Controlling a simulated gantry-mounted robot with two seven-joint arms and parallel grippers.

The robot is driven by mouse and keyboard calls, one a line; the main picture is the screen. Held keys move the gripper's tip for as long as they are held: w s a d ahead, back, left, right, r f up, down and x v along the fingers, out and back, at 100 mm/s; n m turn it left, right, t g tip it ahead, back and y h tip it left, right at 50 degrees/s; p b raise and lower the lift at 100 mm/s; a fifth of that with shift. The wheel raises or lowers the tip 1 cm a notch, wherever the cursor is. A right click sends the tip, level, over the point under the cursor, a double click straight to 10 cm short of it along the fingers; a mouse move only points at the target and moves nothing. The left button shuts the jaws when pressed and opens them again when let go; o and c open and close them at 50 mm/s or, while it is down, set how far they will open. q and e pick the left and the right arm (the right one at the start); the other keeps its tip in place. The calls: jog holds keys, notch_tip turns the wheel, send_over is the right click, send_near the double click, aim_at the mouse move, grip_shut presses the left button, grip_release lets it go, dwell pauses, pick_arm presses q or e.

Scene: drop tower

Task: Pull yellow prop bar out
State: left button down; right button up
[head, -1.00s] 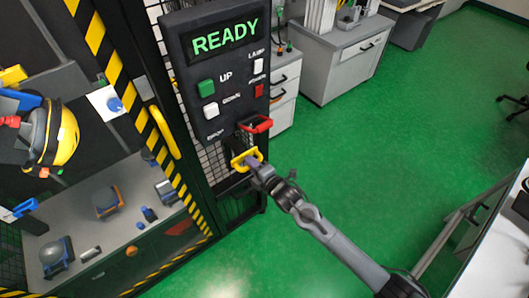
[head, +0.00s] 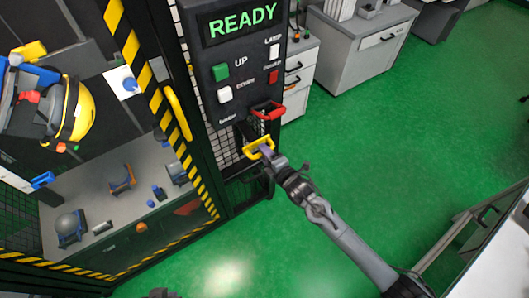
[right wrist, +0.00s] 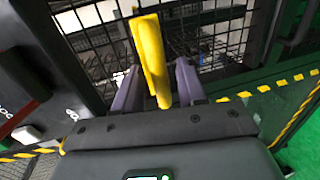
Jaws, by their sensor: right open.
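The yellow prop bar (head: 259,147) is a small yellow handle below the control panel, under a red handle. My right gripper (head: 266,152) is at the bar. In the right wrist view, the yellow bar (right wrist: 147,50) stands tilted between the two purple-grey fingers of my open gripper (right wrist: 159,84). A gap shows between the bar and at least the right finger. I cannot tell whether the bar touches the left one. The bar's far attachment is not clear. My left gripper is not clearly seen.
The black control panel (head: 240,60) reads READY and has green, white and red buttons. The red handle (head: 269,110) sits close above the bar. A caged tower with a striped frame (head: 150,75) stands at left. Green floor (head: 370,130) is clear to the right.

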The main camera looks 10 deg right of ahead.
jog(key=p+v, duration=0.1)
jog(key=v, duration=0.9)
jog(key=shift+p, duration=0.4)
jog(key=shift+s, duration=0.1)
jog(key=shift+f, duration=0.1)
